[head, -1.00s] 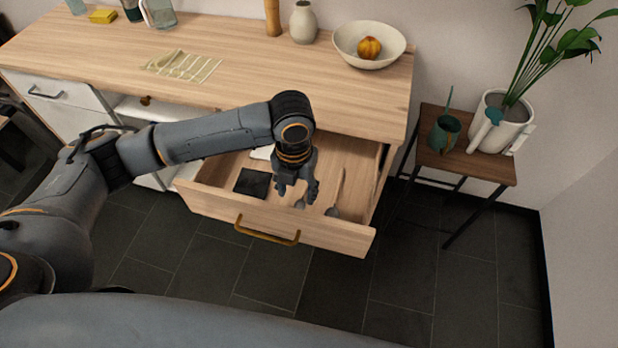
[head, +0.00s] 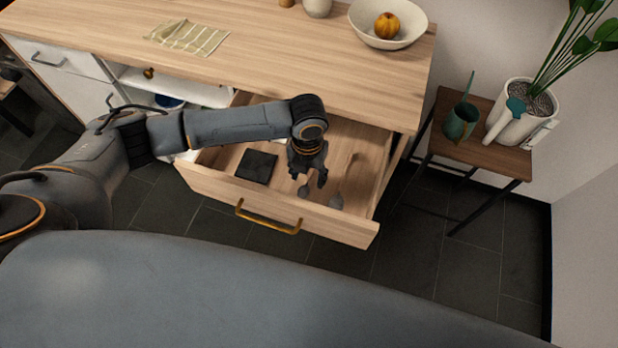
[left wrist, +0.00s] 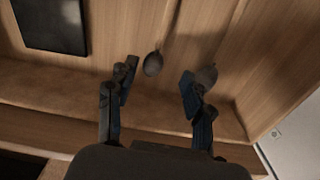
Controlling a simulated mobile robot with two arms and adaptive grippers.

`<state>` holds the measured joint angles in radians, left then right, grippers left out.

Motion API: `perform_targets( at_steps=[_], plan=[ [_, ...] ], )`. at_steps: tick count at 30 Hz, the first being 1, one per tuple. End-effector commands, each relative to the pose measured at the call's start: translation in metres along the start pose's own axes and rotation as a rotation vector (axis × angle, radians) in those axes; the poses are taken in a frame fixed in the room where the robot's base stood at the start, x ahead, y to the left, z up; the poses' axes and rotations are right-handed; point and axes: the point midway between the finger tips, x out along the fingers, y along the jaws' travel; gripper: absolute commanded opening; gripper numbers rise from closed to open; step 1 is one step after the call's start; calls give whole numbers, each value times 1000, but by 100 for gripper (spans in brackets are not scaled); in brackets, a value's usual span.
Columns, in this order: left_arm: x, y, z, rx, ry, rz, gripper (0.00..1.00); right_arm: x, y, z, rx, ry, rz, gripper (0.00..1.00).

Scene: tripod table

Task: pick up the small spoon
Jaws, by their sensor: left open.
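The small spoon (head: 304,192) lies in the open drawer, its dark bowl towards the drawer front; my gripper hides part of it in the head view. A second, larger-looking spoon (head: 337,201) lies to its right, with its handle running back. My left gripper (head: 311,180) is open and empty, pointing down into the drawer over the small spoon. In the left wrist view, the small spoon's bowl (left wrist: 153,64) shows between the fingertips (left wrist: 158,76), apart from both. The larger spoon's bowl (left wrist: 207,76) is partly behind the right finger. My right gripper is not in view.
The drawer front (head: 270,208) with a brass handle (head: 268,220) stands close before my gripper. A black flat object (head: 257,166) lies to the left inside. The countertop (head: 270,60) overhangs behind. A side table (head: 480,150) stands at the right.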

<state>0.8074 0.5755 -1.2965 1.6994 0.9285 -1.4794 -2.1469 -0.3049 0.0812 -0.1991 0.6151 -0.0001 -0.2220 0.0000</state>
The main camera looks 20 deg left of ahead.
Motion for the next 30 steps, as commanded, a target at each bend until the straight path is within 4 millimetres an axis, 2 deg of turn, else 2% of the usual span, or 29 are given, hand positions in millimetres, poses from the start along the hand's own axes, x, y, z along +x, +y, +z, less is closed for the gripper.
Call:
perform_targets(
  at_steps=[3, 9, 17, 18, 24, 25, 30],
  plan=[
    [16, 5, 0, -2, 4, 3, 51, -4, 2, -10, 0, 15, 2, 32],
    [43, 6, 2, 0, 1, 1, 51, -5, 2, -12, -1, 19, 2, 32],
    [47, 6, 2, 1, 0, 1, 51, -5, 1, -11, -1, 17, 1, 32],
    [47, 6, 2, 1, 0, 1, 49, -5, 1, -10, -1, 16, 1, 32],
    [47, 7, 2, 0, 0, 1, 9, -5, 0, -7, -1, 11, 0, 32],
    [47, 7, 2, 0, 0, 1, 5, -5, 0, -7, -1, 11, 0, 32],
    [47, 7, 2, 0, 0, 1, 5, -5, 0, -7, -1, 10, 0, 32]
  ],
)
